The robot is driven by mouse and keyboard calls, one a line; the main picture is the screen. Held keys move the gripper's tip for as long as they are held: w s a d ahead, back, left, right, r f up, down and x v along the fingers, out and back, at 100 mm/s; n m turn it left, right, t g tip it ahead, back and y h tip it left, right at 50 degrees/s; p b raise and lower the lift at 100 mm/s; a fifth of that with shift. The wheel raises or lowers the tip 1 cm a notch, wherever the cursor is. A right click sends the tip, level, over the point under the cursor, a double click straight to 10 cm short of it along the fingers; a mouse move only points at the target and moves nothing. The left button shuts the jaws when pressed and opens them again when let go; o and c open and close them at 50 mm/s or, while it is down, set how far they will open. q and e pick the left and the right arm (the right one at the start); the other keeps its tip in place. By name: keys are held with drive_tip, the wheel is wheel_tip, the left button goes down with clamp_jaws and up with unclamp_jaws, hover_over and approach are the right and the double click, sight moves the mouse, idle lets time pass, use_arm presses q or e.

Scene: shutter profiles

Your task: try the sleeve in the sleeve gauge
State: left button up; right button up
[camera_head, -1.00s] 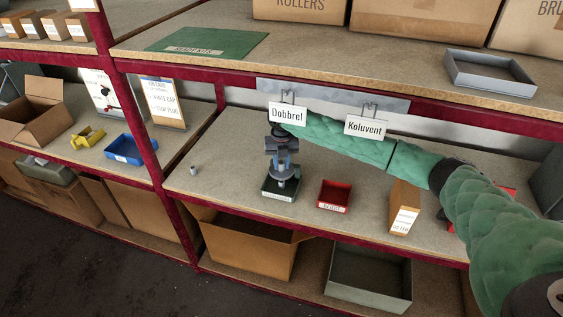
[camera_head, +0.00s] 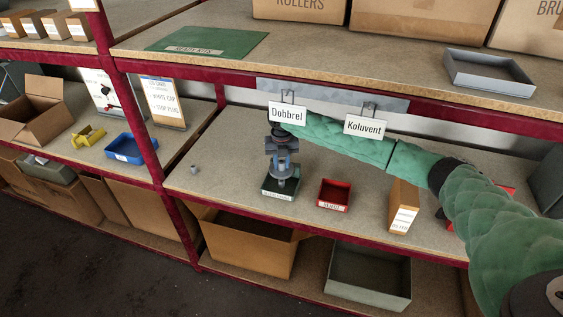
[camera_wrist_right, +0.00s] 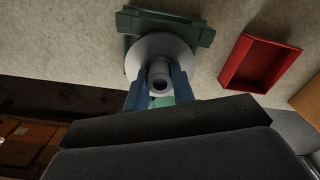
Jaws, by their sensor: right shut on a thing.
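My right gripper (camera_head: 282,169) points down over a green bin (camera_head: 279,194) on the middle shelf. In the right wrist view, its blue fingers (camera_wrist_right: 158,94) are shut on a grey sleeve (camera_wrist_right: 160,71) with a round bore. A wide pale grey disc (camera_wrist_right: 146,51) shows around the sleeve; I cannot tell if it is part of it. The disc covers much of the green bin (camera_wrist_right: 205,37), and contact between them is unclear. No thing is clearly marked as the sleeve gauge. A yellow block (camera_head: 88,137) stands on the left shelf. My left gripper is not in view.
A red labelled bin (camera_head: 334,195) stands right of the green one, then a brown carton (camera_head: 403,206). Signs "Dobbrel" (camera_head: 287,112) and "Koluvent" (camera_head: 367,126) hang from the upper shelf edge above my arm.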

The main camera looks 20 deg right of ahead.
drive_tip(key=shift+f, duration=0.15)
drive_tip(key=o, duration=0.7)
drive_tip(key=shift+s, duration=0.1)
drive_tip(key=o, duration=0.3)
drive_tip(key=shift+r, duration=0.3)
drive_tip(key=shift+r+b, duration=0.5)
drive_tip(key=shift+r, duration=0.1)
wheel_tip(320, 180, up, 2)
drive_tip(key=shift+b, duration=0.4)
wheel_tip(320, 180, up, 3)
drive_tip(key=shift+r+b, duration=0.1)
drive_tip(key=shift+b, duration=0.4)
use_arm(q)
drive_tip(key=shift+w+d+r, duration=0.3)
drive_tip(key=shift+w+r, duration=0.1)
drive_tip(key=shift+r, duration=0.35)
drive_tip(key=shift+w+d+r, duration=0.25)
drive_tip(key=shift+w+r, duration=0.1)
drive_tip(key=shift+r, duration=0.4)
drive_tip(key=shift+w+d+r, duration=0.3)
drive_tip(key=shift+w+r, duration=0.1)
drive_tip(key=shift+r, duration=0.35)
use_arm(e)
drive_tip(key=shift+a+r, duration=0.1)
drive_tip(key=shift+r, duration=0.4)
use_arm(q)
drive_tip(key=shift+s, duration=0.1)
